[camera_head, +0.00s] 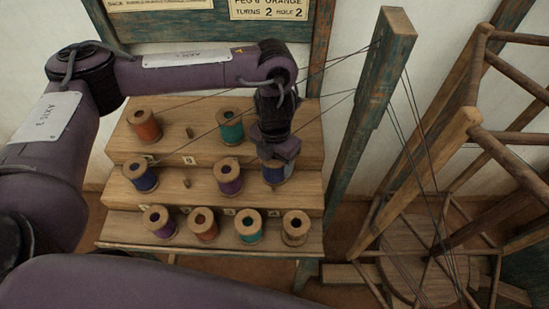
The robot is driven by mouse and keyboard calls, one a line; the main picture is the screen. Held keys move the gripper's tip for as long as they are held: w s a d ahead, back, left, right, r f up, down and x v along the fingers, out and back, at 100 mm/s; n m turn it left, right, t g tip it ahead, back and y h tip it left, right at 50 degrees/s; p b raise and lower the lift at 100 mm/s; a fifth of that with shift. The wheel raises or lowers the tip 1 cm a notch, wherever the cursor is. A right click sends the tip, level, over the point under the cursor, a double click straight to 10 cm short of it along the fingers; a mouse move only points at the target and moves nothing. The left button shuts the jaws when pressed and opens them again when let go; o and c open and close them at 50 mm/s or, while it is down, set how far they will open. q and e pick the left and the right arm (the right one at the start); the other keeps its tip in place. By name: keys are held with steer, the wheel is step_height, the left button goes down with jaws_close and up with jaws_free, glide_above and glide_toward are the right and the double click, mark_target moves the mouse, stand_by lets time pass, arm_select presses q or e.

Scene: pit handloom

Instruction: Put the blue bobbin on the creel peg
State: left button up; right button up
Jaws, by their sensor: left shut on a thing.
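My left gripper (277,153) reaches down from above at the right end of the stepped wooden creel (115,222). It is shut on a blue bobbin (272,176), which is upright at the right of the middle step. The gripper covers the bobbin's top, and I cannot tell whether the bobbin rests on the step or sits on a peg. Another dark blue bobbin (143,181) stands at the left of the middle step. A bare peg (190,132) shows on the top step and another bare peg (187,183) on the middle step. My right gripper is not in view.
An orange bobbin (145,127) and a teal bobbin (231,132) stand on the top step. A purple bobbin (229,181) is just left of the gripper. Several bobbins line the bottom step. A post (372,100) with threads and a wooden reel frame (440,150) stand at right.

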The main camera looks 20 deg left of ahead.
arm_select(q)
steer(key=shift+f+b, duration=2.6)
steer(key=shift+f, duration=0.75)
steer(key=o, duration=1.3)
steer(key=shift+o, duration=0.2)
step_height(320, 180, up, 7)
steer(key=p, duration=0.6)
steer(key=shift+p, duration=0.35)
